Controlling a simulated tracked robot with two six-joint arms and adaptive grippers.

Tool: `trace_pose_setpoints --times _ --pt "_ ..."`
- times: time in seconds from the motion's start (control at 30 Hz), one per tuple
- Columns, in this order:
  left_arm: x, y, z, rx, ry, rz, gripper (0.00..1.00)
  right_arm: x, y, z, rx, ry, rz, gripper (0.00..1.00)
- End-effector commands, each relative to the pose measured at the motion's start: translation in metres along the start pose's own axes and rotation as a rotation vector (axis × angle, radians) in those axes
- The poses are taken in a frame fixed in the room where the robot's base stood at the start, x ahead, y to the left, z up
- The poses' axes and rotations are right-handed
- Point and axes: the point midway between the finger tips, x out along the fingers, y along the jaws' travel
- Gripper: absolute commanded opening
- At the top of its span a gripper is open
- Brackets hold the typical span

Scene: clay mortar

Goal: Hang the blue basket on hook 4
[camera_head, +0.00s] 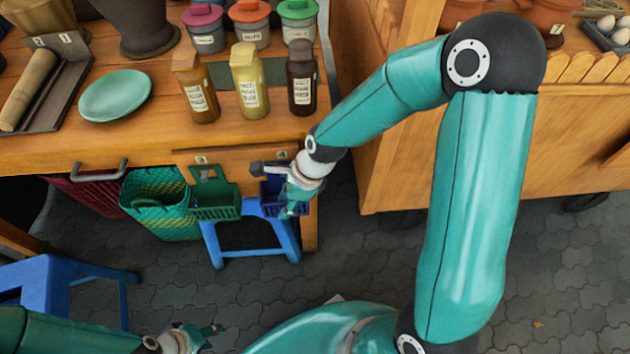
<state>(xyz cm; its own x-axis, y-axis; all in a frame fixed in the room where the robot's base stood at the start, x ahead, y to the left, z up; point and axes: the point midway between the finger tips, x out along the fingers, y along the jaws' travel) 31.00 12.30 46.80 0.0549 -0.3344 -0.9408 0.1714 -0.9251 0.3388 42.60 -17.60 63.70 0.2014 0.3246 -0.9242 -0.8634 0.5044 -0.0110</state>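The small blue basket (270,196) is at the front of the wooden table, just below the label 4 (283,155). My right gripper (283,188) is in front of it and hides much of it. I cannot tell whether the fingers hold the basket or only overlap it in the view. Hook 4 itself is hidden behind the gripper, so I cannot tell whether the basket rests on it. My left gripper (212,331) is low at the bottom left, away from the table, with no object visible in it. Its finger opening is not clear.
A small green basket (214,205) is below label 3, left of the blue one. A woven green basket (158,205) and a dark red basket (90,192) are further left. A blue stool (245,238) stands beneath. Bottles (250,85) and a plate (115,95) are on the tabletop.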

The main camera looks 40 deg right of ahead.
Motion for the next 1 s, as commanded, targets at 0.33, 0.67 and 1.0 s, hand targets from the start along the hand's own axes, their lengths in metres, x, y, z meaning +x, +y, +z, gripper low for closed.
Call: trace_pose_setpoints --times 0.33,0.67,1.0 --pt "0.0 0.0 0.0 0.0 0.0 0.0 0.4 -0.06 0.0 -0.001 0.001 -0.003 -0.009 0.35" --pt "0.0 0.0 0.0 0.0 0.0 0.0 0.4 -0.109 0.002 -0.001 -0.001 0.0 -0.002 0.35" --pt "0.001 0.0 0.0 0.0 -0.001 0.0 0.4 -0.098 0.008 -0.005 0.005 0.021 0.047 0.35"
